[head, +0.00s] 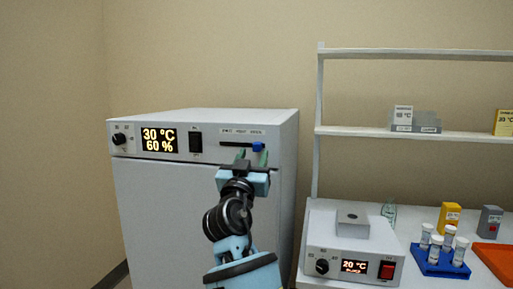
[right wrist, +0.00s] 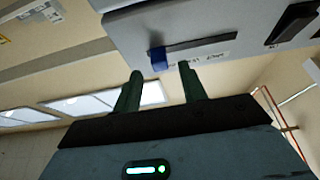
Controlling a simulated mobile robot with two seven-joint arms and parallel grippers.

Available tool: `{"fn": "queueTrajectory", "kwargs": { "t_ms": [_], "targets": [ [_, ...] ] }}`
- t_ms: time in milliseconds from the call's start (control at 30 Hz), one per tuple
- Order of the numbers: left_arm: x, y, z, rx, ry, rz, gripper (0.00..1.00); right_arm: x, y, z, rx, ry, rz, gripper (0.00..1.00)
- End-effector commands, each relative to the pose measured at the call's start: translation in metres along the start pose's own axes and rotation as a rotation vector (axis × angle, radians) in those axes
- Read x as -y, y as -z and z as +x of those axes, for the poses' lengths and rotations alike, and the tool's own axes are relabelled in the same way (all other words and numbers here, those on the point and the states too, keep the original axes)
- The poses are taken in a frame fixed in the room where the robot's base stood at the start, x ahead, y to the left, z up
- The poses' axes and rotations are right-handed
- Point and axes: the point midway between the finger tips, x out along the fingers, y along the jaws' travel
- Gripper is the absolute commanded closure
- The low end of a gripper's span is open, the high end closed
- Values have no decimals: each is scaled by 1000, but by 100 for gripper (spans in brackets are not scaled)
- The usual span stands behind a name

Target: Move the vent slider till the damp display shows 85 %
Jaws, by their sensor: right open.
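The white incubator cabinet (head: 205,205) stands at the left in the head view. Its display (head: 159,140) reads 30 °C and 60 %. The blue vent slider (head: 259,146) sits at the right end of its dark slot (head: 235,144); in the right wrist view the blue slider (right wrist: 158,59) shows at the left end of the slot. My right gripper (head: 249,157) is open and empty, just in front of and below the slider. In the right wrist view my right gripper's fingers (right wrist: 160,85) are apart, with the slider ahead of them and not touching. My left gripper is not in view.
A knob (head: 119,139) and a black rocker switch (head: 195,142) are on the same panel. To the right, a bench holds a heater block unit (head: 352,246) showing 20 °C, a blue tube rack (head: 440,262) and an orange mat (head: 497,257). A shelf (head: 360,132) stands above.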

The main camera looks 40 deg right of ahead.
Motion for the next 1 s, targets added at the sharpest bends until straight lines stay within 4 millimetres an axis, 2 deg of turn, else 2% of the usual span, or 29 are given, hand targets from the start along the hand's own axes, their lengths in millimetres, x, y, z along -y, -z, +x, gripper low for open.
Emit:
{"fn": "queueTrajectory", "kwargs": {
  "t_ms": [100, 233, 633, 933, 1000],
  "targets": [
    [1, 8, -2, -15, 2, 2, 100, -1, 3, 18, -2, -1, 0, 58],
    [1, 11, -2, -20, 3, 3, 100, -1, 2, 30, -1, -1, 0, 58],
    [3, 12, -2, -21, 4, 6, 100, 0, -1, 36, 1, 1, 0, 58],
    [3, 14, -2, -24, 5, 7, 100, 0, -1, 36, 1, 1, 0, 97],
    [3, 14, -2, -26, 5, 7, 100, 0, -1, 36, 1, 1, 0, 100]
  ]
}}
